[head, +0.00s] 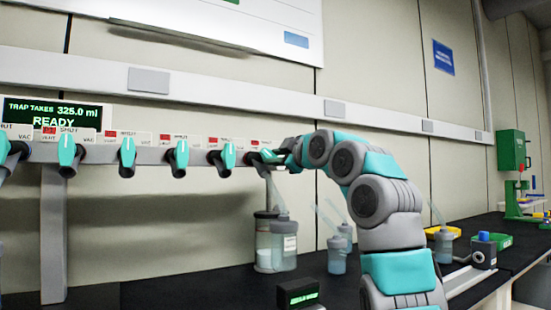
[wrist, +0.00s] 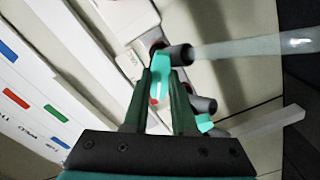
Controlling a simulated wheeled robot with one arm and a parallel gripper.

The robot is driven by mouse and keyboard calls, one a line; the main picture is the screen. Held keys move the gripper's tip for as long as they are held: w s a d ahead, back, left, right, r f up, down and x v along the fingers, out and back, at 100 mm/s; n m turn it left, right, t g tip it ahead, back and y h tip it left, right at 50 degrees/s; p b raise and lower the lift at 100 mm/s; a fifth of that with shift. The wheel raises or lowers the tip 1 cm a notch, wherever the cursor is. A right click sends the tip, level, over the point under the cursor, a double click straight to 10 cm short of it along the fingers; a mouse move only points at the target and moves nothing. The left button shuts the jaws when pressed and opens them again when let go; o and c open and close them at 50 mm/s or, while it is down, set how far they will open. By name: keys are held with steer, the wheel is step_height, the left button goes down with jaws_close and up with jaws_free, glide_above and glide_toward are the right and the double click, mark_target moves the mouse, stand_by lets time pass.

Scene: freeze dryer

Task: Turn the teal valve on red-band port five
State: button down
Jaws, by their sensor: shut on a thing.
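A grey manifold rail runs along the wall with a row of teal valves; a free one (head: 228,157) stands just left of my gripper. My gripper (head: 284,155) is at the right-hand valve in the head view, which my gripper mostly hides there. In the wrist view, my gripper (wrist: 161,92) has its two fingers on either side of a teal valve (wrist: 160,68) and is shut on it. The valve's dark port nozzle (wrist: 181,54) points right, with a clear tube-like piece (wrist: 250,46) beyond it. The band colour and number on this port cannot be read.
A display (head: 57,114) reads "TRAP TAKES 325.0 ml READY". A clear jar (head: 268,243) and wash bottles (head: 337,255) stand on the black bench under the rail. A small dark device (head: 298,293) sits in front. A green press (head: 513,165) is far right.

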steer(key=shift+n, duration=0.6)
steer(key=c, duration=0.7)
jaws_free()
steer(key=shift+b+v, duration=0.4)
steer(key=shift+v, duration=0.5)
steer(key=b+v, duration=0.1)
steer(key=v, duration=0.5)
